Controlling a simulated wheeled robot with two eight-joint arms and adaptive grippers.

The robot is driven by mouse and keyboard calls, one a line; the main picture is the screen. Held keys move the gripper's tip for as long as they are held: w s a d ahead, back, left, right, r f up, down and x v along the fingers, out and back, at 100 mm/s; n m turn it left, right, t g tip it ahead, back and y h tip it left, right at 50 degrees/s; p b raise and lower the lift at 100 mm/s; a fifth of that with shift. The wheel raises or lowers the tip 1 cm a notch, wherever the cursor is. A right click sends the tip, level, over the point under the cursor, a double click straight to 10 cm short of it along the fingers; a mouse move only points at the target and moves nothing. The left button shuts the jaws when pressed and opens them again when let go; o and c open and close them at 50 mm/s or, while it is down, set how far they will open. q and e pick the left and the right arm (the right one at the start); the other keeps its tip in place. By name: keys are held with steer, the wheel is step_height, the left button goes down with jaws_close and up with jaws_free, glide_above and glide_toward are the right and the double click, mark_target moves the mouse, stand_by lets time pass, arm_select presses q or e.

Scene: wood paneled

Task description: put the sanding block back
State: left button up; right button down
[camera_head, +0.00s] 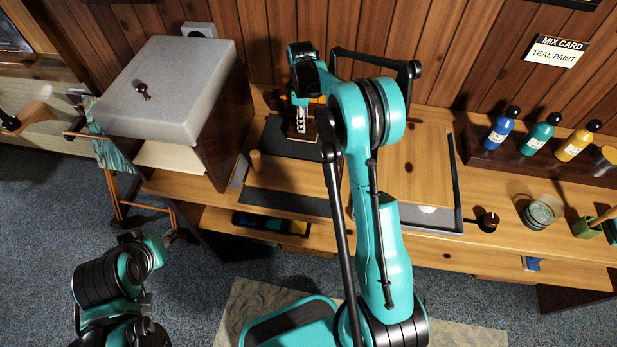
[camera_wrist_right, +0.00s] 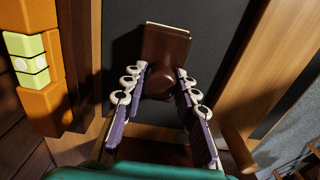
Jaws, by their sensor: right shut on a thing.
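The sanding block appears to be the dark brown block with a round knob and a pale edge strip in the right wrist view (camera_wrist_right: 166,44). My right gripper (camera_wrist_right: 160,82) is shut on its knob, with one finger on each side. In the head view the right gripper (camera_head: 302,113) is over the back of the bench, partly hidden by my own arm. A dark grey panel (camera_wrist_right: 122,25) lies behind the block; I cannot tell whether they touch. My left gripper (camera_head: 170,237) is low at the left, away from the bench; its fingers are too small to read.
An orange item with a pale green band (camera_wrist_right: 38,70) is close left of the right gripper. A grey-lidded box (camera_head: 170,85) stands left on the bench (camera_head: 490,240). A wooden peg (camera_head: 255,162) stands nearby. Paint bottles (camera_head: 540,138) and a glass jar (camera_head: 541,212) are right.

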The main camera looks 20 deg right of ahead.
steer(key=shift+f, duration=0.3)
stand_by(0.4)
steer(key=c, duration=0.8)
jaws_free()
steer(key=shift+o, duration=0.2)
step_height(320, 180, up, 12)
steer(key=shift+a, duration=0.1)
